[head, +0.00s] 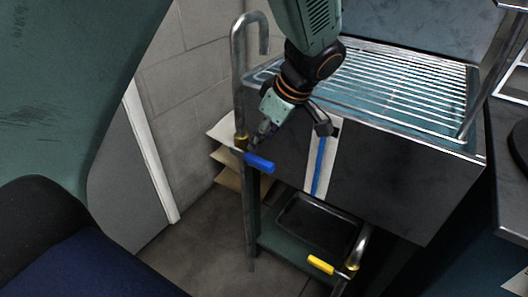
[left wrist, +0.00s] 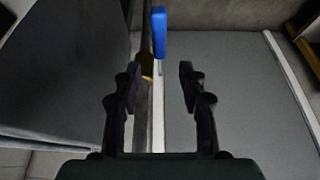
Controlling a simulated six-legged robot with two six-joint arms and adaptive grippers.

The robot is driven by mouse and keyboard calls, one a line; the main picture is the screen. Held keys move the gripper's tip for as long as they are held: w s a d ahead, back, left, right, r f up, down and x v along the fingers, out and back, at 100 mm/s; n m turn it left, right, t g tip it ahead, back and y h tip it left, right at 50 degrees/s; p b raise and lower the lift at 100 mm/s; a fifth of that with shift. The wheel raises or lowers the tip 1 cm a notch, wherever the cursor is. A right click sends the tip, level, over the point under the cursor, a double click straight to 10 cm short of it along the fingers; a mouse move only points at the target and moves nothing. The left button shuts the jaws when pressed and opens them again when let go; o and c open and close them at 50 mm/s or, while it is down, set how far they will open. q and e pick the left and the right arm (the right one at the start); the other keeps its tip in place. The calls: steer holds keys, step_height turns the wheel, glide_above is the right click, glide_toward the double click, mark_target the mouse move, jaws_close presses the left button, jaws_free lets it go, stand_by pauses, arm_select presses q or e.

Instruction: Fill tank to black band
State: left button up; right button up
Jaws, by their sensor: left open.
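The tank (head: 400,190) is a dark metal box with a grated top. A white gauge strip (head: 329,160) on its front carries a blue column (head: 319,165) that reaches up near the strip's top. A small black mark (head: 336,132) shows there, partly hidden by a dark part of my arm. A blue valve handle (head: 259,163) sits on the left pipe. My left gripper (head: 259,141) is open and empty just above and beside this handle. In the left wrist view the blue handle (left wrist: 159,32) lies beyond the open fingertips (left wrist: 158,84). My right gripper is out of view.
The upright pipe (head: 238,80) hooks over at the tank's left edge. A yellow valve handle (head: 321,265) is on a lower pipe at right. A black tray (head: 318,225) stands on a shelf below the tank. A block wall (head: 185,100) is behind at left.

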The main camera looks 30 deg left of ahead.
arm_select(q)
steer(key=shift+r, duration=1.25)
steer(key=shift+d, duration=0.1)
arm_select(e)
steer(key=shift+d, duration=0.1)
